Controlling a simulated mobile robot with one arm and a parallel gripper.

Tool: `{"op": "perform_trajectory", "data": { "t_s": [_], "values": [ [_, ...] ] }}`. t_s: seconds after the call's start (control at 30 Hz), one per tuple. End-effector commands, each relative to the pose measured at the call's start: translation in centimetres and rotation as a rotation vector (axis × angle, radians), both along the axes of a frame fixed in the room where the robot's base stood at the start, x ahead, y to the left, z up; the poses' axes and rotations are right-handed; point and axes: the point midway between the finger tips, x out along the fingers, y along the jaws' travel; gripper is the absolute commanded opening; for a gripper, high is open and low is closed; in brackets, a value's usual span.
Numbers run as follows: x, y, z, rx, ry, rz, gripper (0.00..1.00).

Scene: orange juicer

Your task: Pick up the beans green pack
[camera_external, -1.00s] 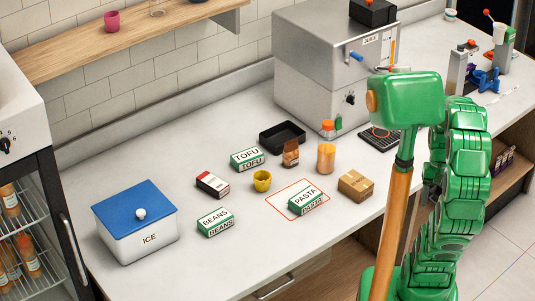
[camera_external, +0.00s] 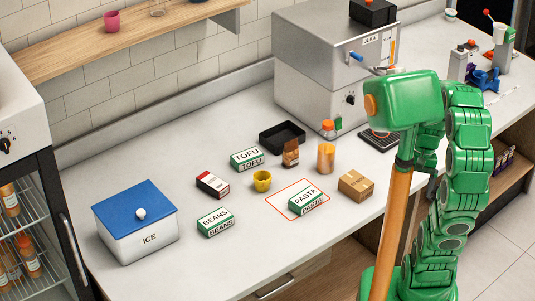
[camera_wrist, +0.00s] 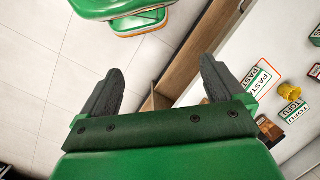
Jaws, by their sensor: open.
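The green and white beans pack (camera_external: 215,222) lies on the counter in the external view, to the right of the ice box and in front of a red and white pack. In the wrist view, my gripper (camera_wrist: 160,85) is open and empty, its two dark fingers spread wide over the floor and the counter's edge. In the external view my arm stands at the right, well away from the beans pack, and my fingers are mostly hidden there. I cannot make out the beans pack for sure in the wrist view.
A pasta pack (camera_external: 305,200) lies in a red outline, with a cardboard box (camera_external: 356,186) to its right. A yellow cup (camera_external: 262,181), tofu pack (camera_external: 247,158), red and white pack (camera_external: 212,184) and blue-lidded ice box (camera_external: 148,238) stand near. Counter in front of the beans is clear.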

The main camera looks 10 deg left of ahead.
Motion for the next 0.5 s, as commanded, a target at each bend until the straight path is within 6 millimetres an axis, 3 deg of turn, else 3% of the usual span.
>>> {"op": "perform_trajectory", "data": {
  "t_s": [0.5],
  "values": [
    [6.5, 11.2, -1.2, 0.157, 0.152, -0.07, 0.96]
  ]
}}
